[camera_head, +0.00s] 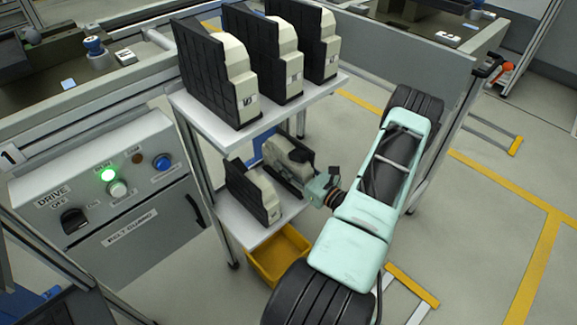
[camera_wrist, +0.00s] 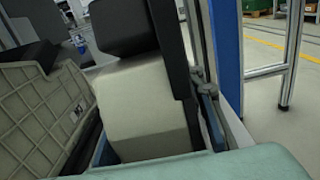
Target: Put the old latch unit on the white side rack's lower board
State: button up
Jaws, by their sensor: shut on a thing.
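The white side rack has an upper board (camera_head: 207,120) and a lower board (camera_head: 241,229). My gripper (camera_head: 292,183) reaches in from the right, between the two boards, and is shut on a cream and black latch unit (camera_head: 287,152). In the wrist view this latch unit (camera_wrist: 147,108) fills the middle, with a dark finger (camera_wrist: 207,108) along its right side. The held unit is over the back right of the lower board; I cannot tell whether it rests on it. Its underside is hidden. Another latch unit (camera_head: 252,190) stands on the lower board, left of the held one.
Three larger-looking black-backed units (camera_head: 290,50) stand on the upper board, close above my gripper. A yellow bin (camera_head: 277,257) sits below the lower board. A grey drive control box (camera_head: 105,200) stands left of the rack. The floor at right is open.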

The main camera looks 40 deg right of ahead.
jog(key=shift+r, duration=0.15)
jog(key=o, duration=0.9)
jog(key=shift+f, duration=0.25)
jog(key=o, duration=0.5)
jog(key=shift+r, duration=0.1)
jog(key=shift+r, duration=0.15)
jog(key=s, duration=0.4)
jog(key=s+p, duration=0.1)
jog(key=s, duration=0.3)
jog(key=s+d+p, duration=0.1)
jog(key=s, duration=0.3)
